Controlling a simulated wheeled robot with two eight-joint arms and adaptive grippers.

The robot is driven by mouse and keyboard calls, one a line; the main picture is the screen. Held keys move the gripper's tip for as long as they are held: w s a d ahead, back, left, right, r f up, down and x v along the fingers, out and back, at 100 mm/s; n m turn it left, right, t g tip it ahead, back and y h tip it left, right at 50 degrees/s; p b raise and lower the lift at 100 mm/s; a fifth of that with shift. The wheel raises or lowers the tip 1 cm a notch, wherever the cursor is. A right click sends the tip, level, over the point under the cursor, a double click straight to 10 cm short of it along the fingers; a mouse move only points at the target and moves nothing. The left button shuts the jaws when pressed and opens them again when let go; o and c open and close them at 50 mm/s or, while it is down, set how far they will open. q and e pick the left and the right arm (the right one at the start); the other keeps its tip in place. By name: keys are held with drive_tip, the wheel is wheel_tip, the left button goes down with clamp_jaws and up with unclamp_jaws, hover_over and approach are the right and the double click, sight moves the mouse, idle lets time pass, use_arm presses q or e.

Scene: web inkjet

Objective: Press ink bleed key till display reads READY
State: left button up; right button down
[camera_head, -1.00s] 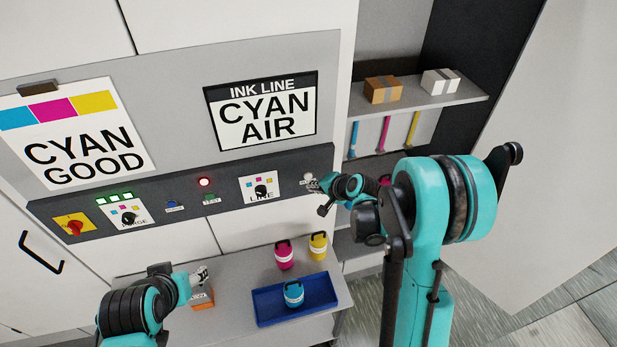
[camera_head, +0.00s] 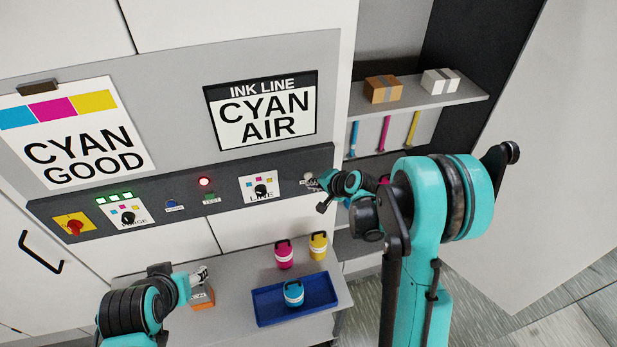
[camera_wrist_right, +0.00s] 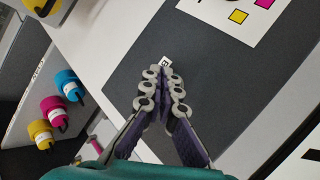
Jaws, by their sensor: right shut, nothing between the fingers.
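The ink line display (camera_head: 262,110) reads CYAN AIR. Below it runs a dark control strip (camera_head: 230,180). At its right end is a small pale round key (camera_head: 308,177), its label partly hidden by my right gripper. My right gripper (camera_head: 318,184) is at that end of the strip, just beside or below this key; contact cannot be told. In the right wrist view my right gripper (camera_wrist_right: 164,82) is shut and empty, its tips at a small white label (camera_wrist_right: 165,62) that they partly cover. My left gripper (camera_head: 201,274) is low at the left, beside an orange box; its jaws are unclear.
A blue tray (camera_head: 262,310) holds a cyan bottle (camera_head: 293,292). Magenta (camera_head: 284,255) and yellow bottles (camera_head: 318,245) stand behind.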

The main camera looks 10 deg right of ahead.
drive_tip(key=shift+w, duration=0.1)
idle(0.6)
drive_tip(key=shift+w, duration=0.35)
drive_tip(key=shift+w+b, duration=0.4)
drive_tip(key=shift+b, duration=0.05)
idle(0.5)
idle(0.3)
drive_tip(key=shift+s, duration=0.85)
drive_tip(key=shift+b, duration=0.3)
drive_tip(key=shift+s+d+b, duration=0.1)
drive_tip(key=shift+s+b, duration=0.35)
drive_tip(key=shift+s, duration=2.05)
